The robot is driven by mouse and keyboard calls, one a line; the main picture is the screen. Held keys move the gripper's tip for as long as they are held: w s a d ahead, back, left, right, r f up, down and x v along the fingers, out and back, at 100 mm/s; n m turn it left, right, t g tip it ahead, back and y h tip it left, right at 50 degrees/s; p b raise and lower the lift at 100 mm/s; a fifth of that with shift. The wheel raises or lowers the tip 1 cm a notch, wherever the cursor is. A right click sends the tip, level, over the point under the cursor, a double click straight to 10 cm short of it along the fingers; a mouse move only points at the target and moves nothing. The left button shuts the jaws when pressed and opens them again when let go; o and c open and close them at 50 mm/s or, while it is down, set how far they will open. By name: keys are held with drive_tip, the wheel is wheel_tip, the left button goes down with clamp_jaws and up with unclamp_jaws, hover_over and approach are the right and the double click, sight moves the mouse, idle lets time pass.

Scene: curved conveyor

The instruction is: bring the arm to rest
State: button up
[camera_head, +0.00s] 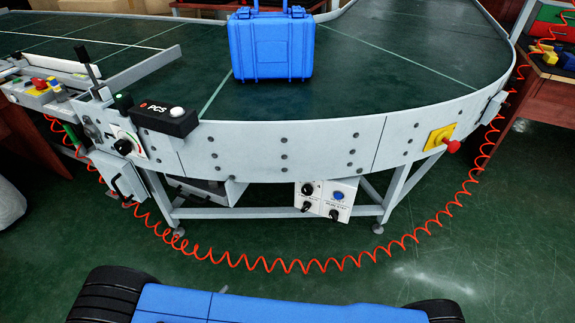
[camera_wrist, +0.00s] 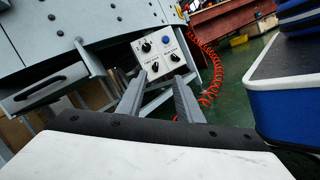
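My gripper (camera_wrist: 158,78) shows in the wrist view with its two grey fingers apart and nothing between them. It is open and tilted towards the underside of the conveyor, with the control box beyond the fingertips. Neither the gripper nor the arm shows in the head view. A blue case (camera_head: 271,45) stands upright on the green conveyor belt (camera_head: 400,70), apart from my gripper. The case cannot be made out in the wrist view.
The conveyor's curved grey side wall (camera_head: 320,145) stands in front of my base. A white control box (camera_head: 324,201) hangs below it, also in the wrist view (camera_wrist: 163,50). An orange coiled hose (camera_head: 300,266) loops in front. A red emergency button (camera_head: 452,146) sticks out right.

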drive_tip(key=w+d+r+m+g, duration=0.3)
drive_tip(key=w+d+r+g, duration=0.15)
drive_tip(key=w+r, duration=0.2)
drive_tip(key=w+d+r+m+g, duration=0.3)
drive_tip(key=w+d+r+g, duration=0.15)
drive_tip(key=r, duration=0.35)
drive_tip(key=w+d+r+m+g+y, duration=0.2)
drive_tip(key=w+d+r+g, duration=0.1)
drive_tip(key=d+r, duration=0.35)
drive_tip(key=w+d+r+m+g+y, duration=0.2)
drive_tip(key=w+d+r+g, duration=0.1)
drive_tip(key=d+r, duration=0.3)
drive_tip(key=s+d+r+m+y, duration=0.2)
drive_tip(key=d+r+m+y, duration=0.15)
drive_tip(key=d, duration=0.45)
drive_tip(key=s+d+r+m+y, duration=0.1)
drive_tip(key=d+r+m+y, duration=0.15)
drive_tip(key=d+r, duration=0.4)
drive_tip(key=s+d+r+m+t+y, duration=0.2)
drive_tip(key=s+d, duration=0.3)
drive_tip(key=d, duration=0.1)
drive_tip(key=s+d+r+m+t+y, duration=0.2)
drive_tip(key=s+d+t, duration=0.1)
drive_tip(key=s+d, duration=0.2)
drive_tip(key=shift+d+r, duration=0.3)
drive_tip(key=shift+d, duration=0.2)
